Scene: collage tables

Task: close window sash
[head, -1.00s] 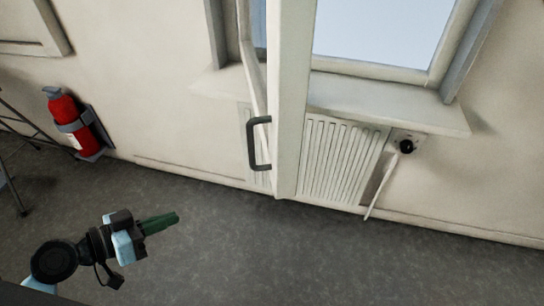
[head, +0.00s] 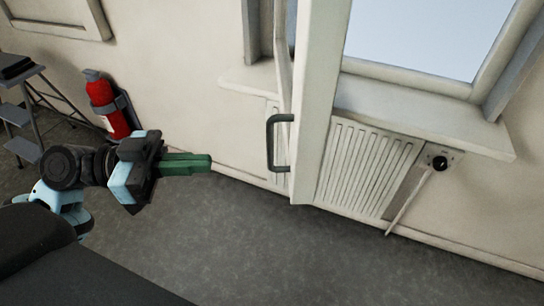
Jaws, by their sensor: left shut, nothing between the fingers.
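The white window sash (head: 318,100) stands swung open into the room, seen nearly edge-on in the head view. Its dark grey handle (head: 271,143) is on the sash's left side, near its lower end. The window frame (head: 410,75) with pale glass is behind it to the right. My left gripper (head: 208,163) has green fingers that are shut and empty. It points right, towards the handle, with a gap between them in the picture. My right gripper is not in view.
A white radiator (head: 365,170) is under the sill (head: 420,118), with a dark valve knob (head: 440,163) at its right. A red fire extinguisher (head: 108,108) hangs on the wall, and a step stool (head: 22,115) stands far left. The grey floor (head: 290,245) ahead is clear.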

